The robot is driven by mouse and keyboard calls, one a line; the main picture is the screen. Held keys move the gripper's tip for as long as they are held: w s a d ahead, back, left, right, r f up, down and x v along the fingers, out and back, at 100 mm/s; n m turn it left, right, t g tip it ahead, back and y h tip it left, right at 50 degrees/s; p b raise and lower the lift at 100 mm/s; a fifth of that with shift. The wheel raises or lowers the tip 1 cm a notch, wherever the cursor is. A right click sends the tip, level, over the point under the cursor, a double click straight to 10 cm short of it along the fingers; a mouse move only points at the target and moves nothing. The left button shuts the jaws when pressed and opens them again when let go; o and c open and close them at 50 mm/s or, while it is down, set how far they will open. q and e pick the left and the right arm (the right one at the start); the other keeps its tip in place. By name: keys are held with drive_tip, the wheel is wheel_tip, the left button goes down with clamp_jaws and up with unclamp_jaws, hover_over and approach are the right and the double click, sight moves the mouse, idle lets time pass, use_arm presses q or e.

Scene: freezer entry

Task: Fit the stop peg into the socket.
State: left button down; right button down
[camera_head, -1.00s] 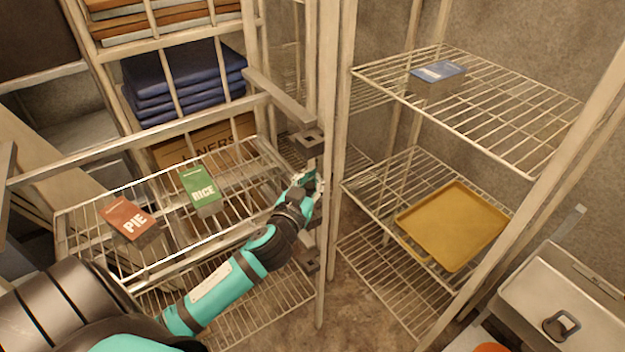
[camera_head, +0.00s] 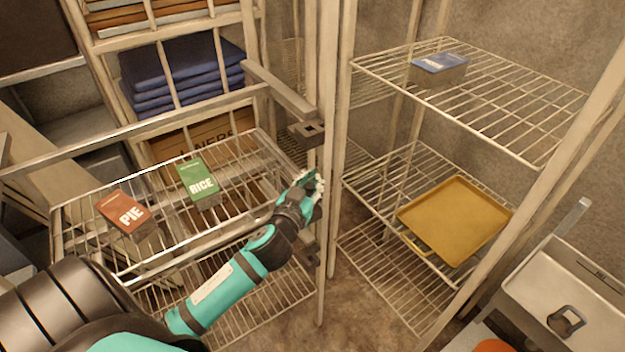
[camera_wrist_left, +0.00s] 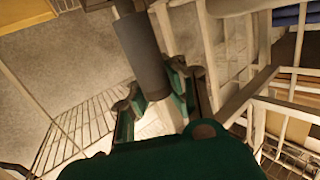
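My left gripper (camera_head: 312,186) is at the pale upright post in the middle of the head view, just below a bracket with a square hole (camera_head: 307,132), which looks like the socket. In the left wrist view a dark grey cylinder (camera_wrist_left: 142,55), seemingly the stop peg, lies between the fingers of my left gripper (camera_wrist_left: 158,88). The fingers appear to touch it on both sides. The peg cannot be made out in the head view, and its far end leaves the wrist picture at the top. My right gripper is out of view.
A wire shelf (camera_head: 240,160) at left carries a PIE box (camera_head: 124,212) and a RICE box (camera_head: 199,184). The rack at right holds a blue box (camera_head: 440,66) and a yellow tray (camera_head: 455,220). A rail (camera_head: 140,130) crosses at left. Floor shows between the racks.

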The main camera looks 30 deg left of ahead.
use_arm(q)
drive_tip(key=shift+f+b, duration=0.55)
drive_tip(key=shift+f, duration=0.2)
drive_tip(key=c, duration=1.4)
unclamp_jaws()
drive_tip(key=v, duration=1.2)
